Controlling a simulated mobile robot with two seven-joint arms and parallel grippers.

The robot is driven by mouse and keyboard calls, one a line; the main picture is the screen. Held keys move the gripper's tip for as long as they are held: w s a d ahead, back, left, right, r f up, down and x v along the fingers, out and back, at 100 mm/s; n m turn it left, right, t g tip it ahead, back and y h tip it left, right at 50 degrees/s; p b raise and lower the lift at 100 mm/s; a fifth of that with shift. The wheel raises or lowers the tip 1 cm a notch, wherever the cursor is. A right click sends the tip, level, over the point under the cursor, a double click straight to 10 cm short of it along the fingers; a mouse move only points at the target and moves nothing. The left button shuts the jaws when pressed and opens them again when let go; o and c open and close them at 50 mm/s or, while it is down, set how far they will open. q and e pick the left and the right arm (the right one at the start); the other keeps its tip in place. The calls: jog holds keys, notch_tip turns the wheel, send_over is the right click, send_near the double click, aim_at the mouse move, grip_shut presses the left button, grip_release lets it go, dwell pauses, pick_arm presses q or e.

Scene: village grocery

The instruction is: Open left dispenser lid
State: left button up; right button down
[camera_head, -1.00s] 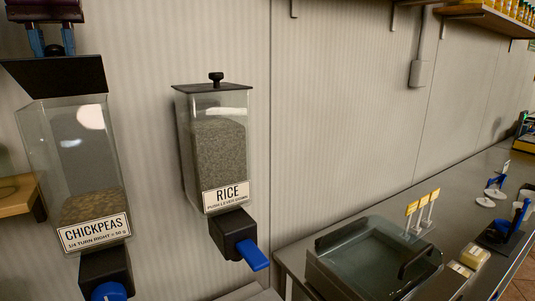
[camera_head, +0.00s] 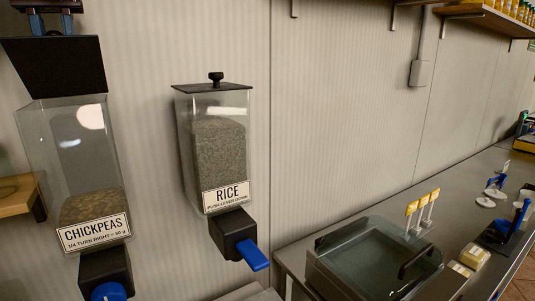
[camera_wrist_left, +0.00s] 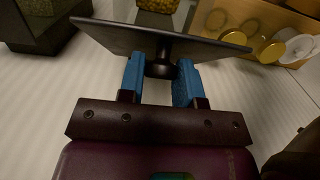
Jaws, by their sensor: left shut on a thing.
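The left dispenser, labelled CHICKPEAS (camera_head: 75,165), hangs on the wall at the left in the head view. Its black lid (camera_head: 62,68) is tilted steeply up off the top opening, its underside or face toward me. My left gripper (camera_head: 52,22) is at the top left, with blue fingers shut on the lid's knob. In the left wrist view the blue fingers (camera_wrist_left: 160,80) are on either side of the black knob (camera_wrist_left: 160,68), with the lid plate (camera_wrist_left: 150,38) beyond. My right gripper is not in view.
The RICE dispenser (camera_head: 215,150) with its lid closed hangs to the right. A wooden shelf (camera_head: 18,195) is at the far left. A counter with a glass-topped bin (camera_head: 370,255) is at the lower right. The wall between is bare.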

pick_arm(q)
jog(key=shift+w+a+r, duration=0.25)
jog(key=shift+w, duration=0.2)
jog(key=shift+w+a+r+g, duration=0.35)
jog(key=shift+w+a+g, duration=0.05)
jog(key=shift+w, duration=0.15)
jog(key=shift+d, duration=0.15)
